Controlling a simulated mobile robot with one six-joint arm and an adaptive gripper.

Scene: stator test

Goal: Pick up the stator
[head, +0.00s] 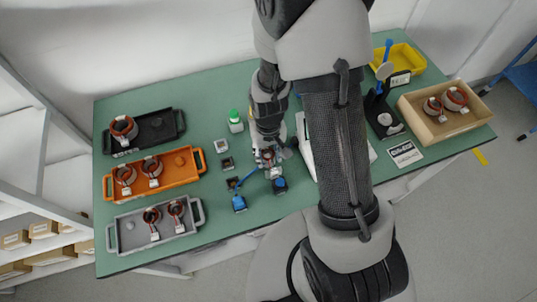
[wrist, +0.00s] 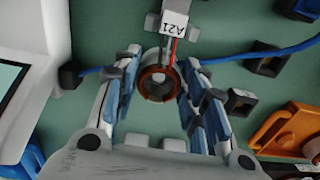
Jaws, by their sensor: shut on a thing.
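A stator (wrist: 158,83) with a copper-coloured winding, red and black leads and a white tag reading A21 (wrist: 175,22) is in the middle of the wrist view. My gripper (wrist: 160,68) is shut on this stator, with one finger on each side of it. In the head view my gripper (head: 268,158) is low over the middle of the green table, and the stator there is small and partly covered by the fingers. I cannot tell whether the stator touches the table.
Black (head: 172,121), orange (head: 199,160) and grey (head: 197,216) trays at left hold other stators. A blue cable (wrist: 262,53) runs beside the held stator. A white device (wrist: 50,30) is close by. A wooden box (head: 416,123) and yellow bin (head: 413,58) are at right.

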